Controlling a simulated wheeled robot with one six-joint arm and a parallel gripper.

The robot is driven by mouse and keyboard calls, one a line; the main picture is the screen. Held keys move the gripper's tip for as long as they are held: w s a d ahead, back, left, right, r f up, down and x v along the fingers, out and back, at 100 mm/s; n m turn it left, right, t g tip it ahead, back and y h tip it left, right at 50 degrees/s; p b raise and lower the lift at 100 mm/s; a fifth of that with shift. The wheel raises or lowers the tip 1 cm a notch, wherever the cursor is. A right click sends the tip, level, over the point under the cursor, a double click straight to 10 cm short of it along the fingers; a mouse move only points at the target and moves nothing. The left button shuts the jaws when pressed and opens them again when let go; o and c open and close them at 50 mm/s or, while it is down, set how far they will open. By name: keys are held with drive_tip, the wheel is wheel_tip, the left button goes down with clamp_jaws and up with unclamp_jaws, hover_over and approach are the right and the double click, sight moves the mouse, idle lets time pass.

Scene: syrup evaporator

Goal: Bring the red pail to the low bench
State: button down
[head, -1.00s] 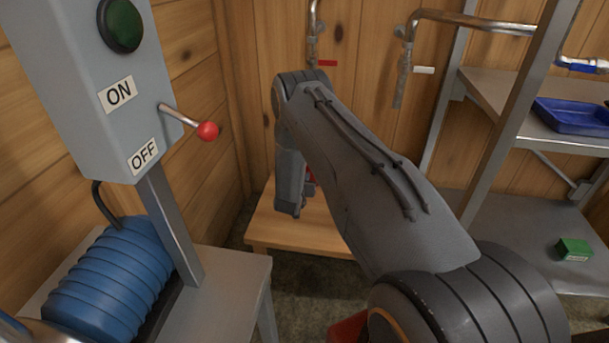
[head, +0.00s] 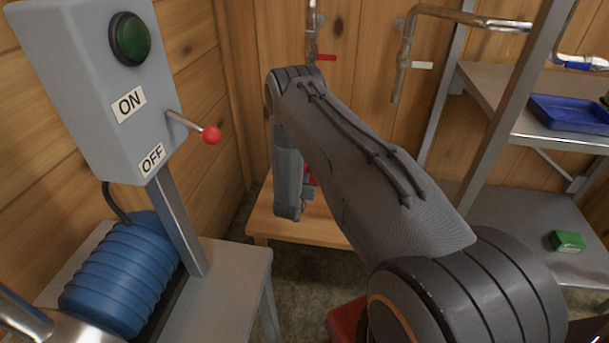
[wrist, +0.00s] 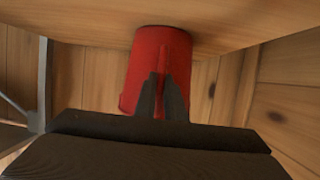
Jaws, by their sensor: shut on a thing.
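The red pail (wrist: 158,60) is between the fingers of my gripper (wrist: 161,85) in the wrist view, and the gripper is shut on it. One end of the pail meets, or is very near, a wooden surface at the top of that view; I cannot tell if it rests there. In the head view, only a sliver of the pail (head: 311,178) shows behind my arm, above the low wooden bench (head: 325,230). My arm hides the rest of the pail and most of the gripper.
A grey switch box (head: 95,90) with a red-knobbed lever (head: 211,135) stands at left, above a blue ribbed motor (head: 120,275). A metal shelf (head: 510,120) at right holds a blue tray (head: 570,113) and a green box (head: 567,241). Pipes with taps hang behind.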

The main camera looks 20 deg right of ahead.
drive_tip(key=s+a+p, duration=0.4)
drive_tip(key=s, duration=0.5)
drive_tip(key=s+a+p, duration=0.4)
drive_tip(key=s, duration=0.6)
drive_tip(key=shift+p, duration=0.4)
idle(1.8)
drive_tip(key=shift+s+d, duration=0.15)
drive_tip(key=shift+d, duration=0.15)
idle(0.3)
drive_tip(key=c, duration=1.7)
unclamp_jaws()
drive_tip(key=shift+c, duration=0.2)
